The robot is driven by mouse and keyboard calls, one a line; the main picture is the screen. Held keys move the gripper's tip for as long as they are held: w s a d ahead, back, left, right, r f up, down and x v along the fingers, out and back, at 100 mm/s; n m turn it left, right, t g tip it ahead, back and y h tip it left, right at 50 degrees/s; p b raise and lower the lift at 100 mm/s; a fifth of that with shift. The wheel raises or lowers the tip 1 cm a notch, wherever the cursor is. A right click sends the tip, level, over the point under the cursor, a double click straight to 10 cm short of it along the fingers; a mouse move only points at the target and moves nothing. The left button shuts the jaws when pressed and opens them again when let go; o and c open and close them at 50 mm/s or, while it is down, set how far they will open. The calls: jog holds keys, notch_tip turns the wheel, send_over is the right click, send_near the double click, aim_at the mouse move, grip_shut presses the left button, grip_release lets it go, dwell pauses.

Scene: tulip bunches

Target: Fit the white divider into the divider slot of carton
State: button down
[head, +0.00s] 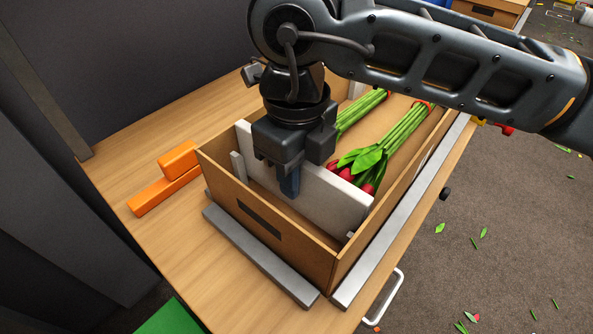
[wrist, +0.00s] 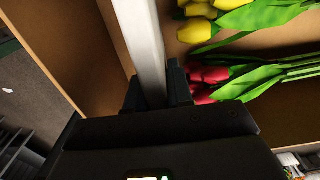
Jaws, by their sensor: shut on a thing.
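The white divider (head: 325,192) stands upright across the inside of the brown carton (head: 222,186), near its front end. My gripper (head: 289,185) is above and at the divider, shut on its upper edge. In the wrist view, the divider (wrist: 147,40) runs between the two fingers of my gripper (wrist: 158,92). Light slot strips show on the carton's walls, one at the left (head: 238,167) and one at the right (head: 350,236). They lie in front of the divider in the head view. Whether its lower edge touches the carton floor is hidden.
Red tulips (head: 362,176) lie in the carton behind the divider; yellow tulips (wrist: 198,25) show in the wrist view. Grey rails (head: 262,257) flank the carton. An orange block (head: 165,189) lies on the table (head: 125,180) at left. The front compartment looks empty.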

jog(key=c, duration=1)
grip_release()
jog(key=shift+r+p, duration=0.55)
jog(key=shift+p, duration=0.1)
notch_tip(320, 180, up, 12)
jog(key=shift+r+b, duration=0.1)
jog(key=shift+b, duration=0.4)
